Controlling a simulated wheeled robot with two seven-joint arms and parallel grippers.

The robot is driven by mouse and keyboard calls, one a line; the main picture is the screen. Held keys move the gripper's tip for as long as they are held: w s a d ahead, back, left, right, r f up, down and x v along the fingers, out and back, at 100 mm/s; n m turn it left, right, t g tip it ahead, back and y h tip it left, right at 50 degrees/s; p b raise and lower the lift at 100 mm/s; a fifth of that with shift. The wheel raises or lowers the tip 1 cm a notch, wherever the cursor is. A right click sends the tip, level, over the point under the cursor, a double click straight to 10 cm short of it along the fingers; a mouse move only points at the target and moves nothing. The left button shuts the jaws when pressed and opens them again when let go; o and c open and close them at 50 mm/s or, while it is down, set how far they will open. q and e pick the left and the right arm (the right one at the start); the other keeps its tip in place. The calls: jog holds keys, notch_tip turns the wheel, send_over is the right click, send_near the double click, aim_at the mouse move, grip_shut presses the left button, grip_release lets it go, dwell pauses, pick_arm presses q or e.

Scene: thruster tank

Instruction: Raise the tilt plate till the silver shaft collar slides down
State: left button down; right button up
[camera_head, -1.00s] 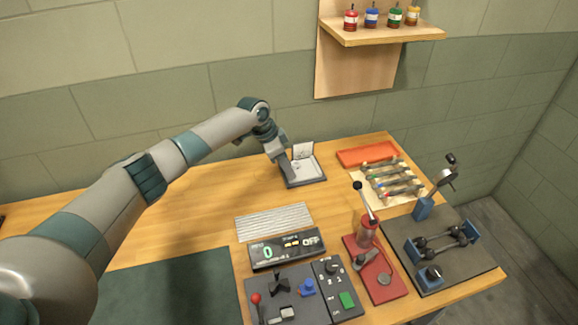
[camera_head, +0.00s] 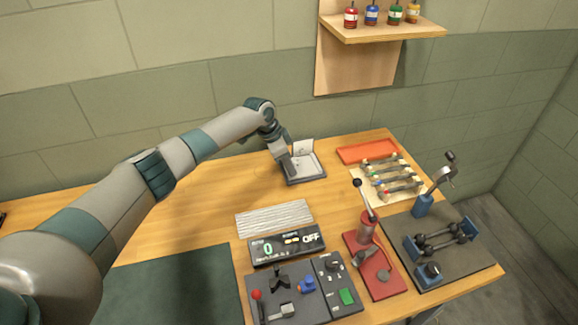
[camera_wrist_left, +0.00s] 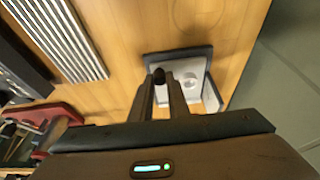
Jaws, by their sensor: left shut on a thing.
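The tilt plate (camera_head: 307,166) is a pale plate on a dark grey base at the back of the bench, with a white upright panel at its rear. In the left wrist view the plate (camera_wrist_left: 203,68) shows beyond my fingers, with a round silvery piece (camera_wrist_left: 189,79) on it that looks like the shaft collar. My left gripper (camera_head: 288,166) is at the plate's left side. In the wrist view its fingers (camera_wrist_left: 160,82) are closed around a small dark knob (camera_wrist_left: 158,74) at the plate's edge. The plate looks about flat; any small tilt is hard to tell. My right gripper is not in view.
A ribbed grey pad (camera_head: 274,218) and a display box (camera_head: 287,246) lie in front. An orange tray (camera_head: 367,151) and a rack of rods (camera_head: 388,180) stand to the right, then a red lever stand (camera_head: 376,268). Bare wood (camera_head: 190,205) lies left of the plate.

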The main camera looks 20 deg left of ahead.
pick_arm(q)
jog(key=shift+w+d+r+g+y, duration=0.15)
jog(key=shift+d+r+g+y, duration=0.1)
jog(key=shift+r, duration=0.15)
jog(key=shift+w+d+r+g+y, duration=0.1)
jog(key=shift+d+r+g+y, duration=0.05)
jog(key=shift+r+y, duration=0.15)
jog(key=shift+w+d+r+g+y+b, duration=0.35)
jog(key=shift+d+r+g+y, duration=0.15)
jog(key=shift+r+y, duration=0.25)
jog(key=shift+r, duration=0.2)
jog(key=c, duration=1.7)
grip_release()
jog(key=shift+r, duration=0.1)
jog(key=r+b, duration=0.1)
jog(key=r, duration=0.4)
jog(key=r+b, duration=0.2)
jog(key=r, duration=0.4)
jog(key=r+b, duration=0.2)
jog(key=r, duration=0.4)
jog(key=shift+s+a+r, duration=0.1)
jog(key=shift+s+a, duration=0.05)
jog(key=shift+a, duration=0.1)
jog(key=shift+s, duration=0.1)
